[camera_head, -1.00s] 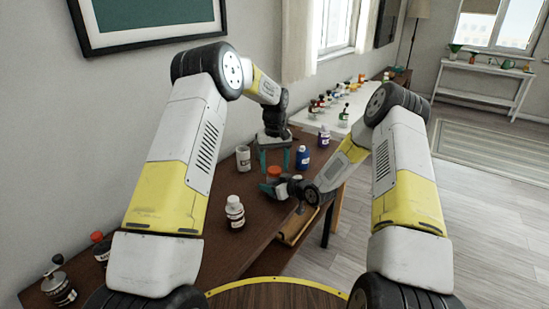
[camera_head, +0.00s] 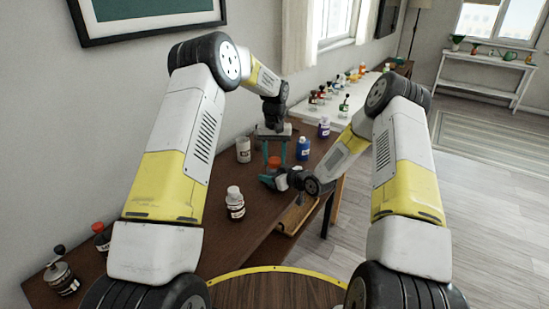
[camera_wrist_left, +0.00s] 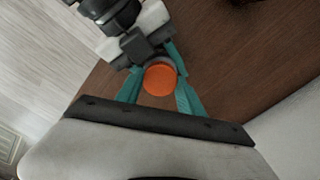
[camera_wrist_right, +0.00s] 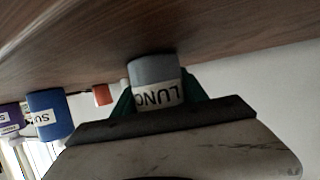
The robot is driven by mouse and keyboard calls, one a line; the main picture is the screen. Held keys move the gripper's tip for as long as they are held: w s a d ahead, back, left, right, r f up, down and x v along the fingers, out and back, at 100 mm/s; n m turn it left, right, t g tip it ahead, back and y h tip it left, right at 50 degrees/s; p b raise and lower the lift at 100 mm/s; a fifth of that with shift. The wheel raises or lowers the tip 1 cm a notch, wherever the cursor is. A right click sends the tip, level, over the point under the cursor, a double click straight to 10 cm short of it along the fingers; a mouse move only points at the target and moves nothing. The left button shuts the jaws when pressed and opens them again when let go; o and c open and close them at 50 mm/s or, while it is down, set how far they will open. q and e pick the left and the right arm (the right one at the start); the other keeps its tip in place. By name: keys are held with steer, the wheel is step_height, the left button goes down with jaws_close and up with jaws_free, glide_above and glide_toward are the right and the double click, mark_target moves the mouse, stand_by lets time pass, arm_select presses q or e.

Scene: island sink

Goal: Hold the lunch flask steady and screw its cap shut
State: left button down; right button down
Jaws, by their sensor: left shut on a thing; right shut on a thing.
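The lunch flask stands upright on the dark wooden table. Its orange cap (camera_head: 274,161) shows in the head view and, from above, in the left wrist view (camera_wrist_left: 160,79). My left gripper (camera_head: 274,158) reaches down from above, its teal fingers shut on either side of the cap. My right gripper (camera_head: 270,181) comes in low from the right and is shut around the flask body. In the right wrist view the grey and white flask body (camera_wrist_right: 155,80) shows inverted, with lettering starting "LUNC". The cap's thread is hidden.
A white bottle (camera_head: 243,150) stands left of the flask, a blue bottle (camera_head: 303,149) to its right. Another white-capped bottle (camera_head: 235,203) stands nearer me. A grinder (camera_head: 60,275) and a red-capped jar (camera_head: 102,238) are at the near left. The table's right edge is close.

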arm_select(q)
steer(key=c, duration=0.7)
jaws_free()
steer(key=shift+c, duration=0.2)
steer(key=shift+r, duration=0.1)
steer(key=shift+r, duration=2.2)
steer(key=shift+o, duration=0.4)
steer(key=o, duration=0.5)
